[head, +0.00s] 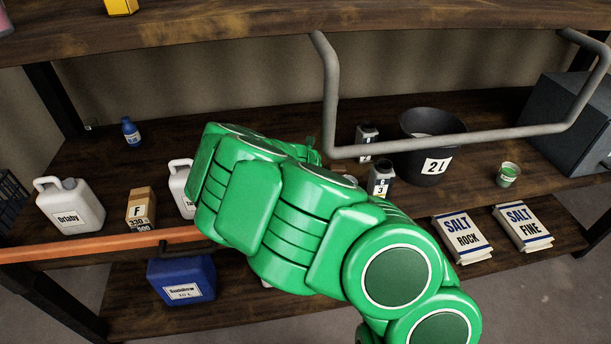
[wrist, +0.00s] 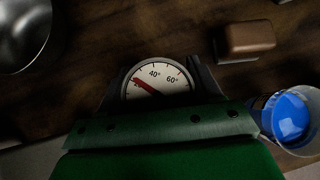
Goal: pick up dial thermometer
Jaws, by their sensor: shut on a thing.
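The dial thermometer (wrist: 155,82) shows in the wrist view as a round white dial with a red needle and the marks 40° and 60°. My gripper (wrist: 158,88) is shut on it, with a dark finger on each side of the dial. The lower part of the dial is hidden behind the green edge of my gripper. In the head view my green arm reaches over the middle of the shelf and hides the thermometer and the fingers.
In the wrist view a metal bowl (wrist: 22,30), a brown block (wrist: 248,40) and a cup with blue contents (wrist: 290,118) lie around the gripper. In the head view a grey rail (head: 450,146) crosses in front of the black 2L bucket (head: 432,150). White jugs (head: 72,206) stand left.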

